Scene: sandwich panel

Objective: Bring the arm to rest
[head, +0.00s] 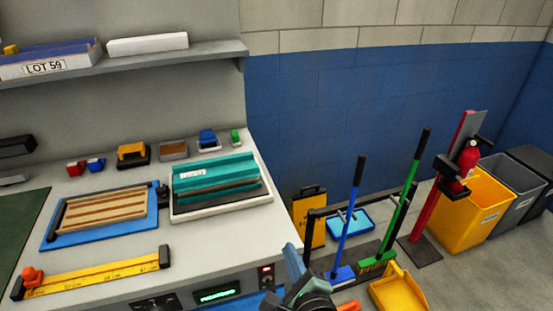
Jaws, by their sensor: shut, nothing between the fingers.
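Part of my own arm (308,292) shows at the bottom edge, right of the bench's front corner. It is a blue-grey piece above a dark rounded joint, and the frame cuts off the rest. My gripper's fingers do not show. I cannot tell from this single frame whether the arm is moving or still.
The bench (210,240) holds a yellow ruler (95,279), a blue tray (55,235) with wooden strips, and a white tray (225,209) with a teal block. Brooms (405,195), a yellow dustpan (398,292), a fire extinguisher (466,162) and bins (470,215) stand to the right.

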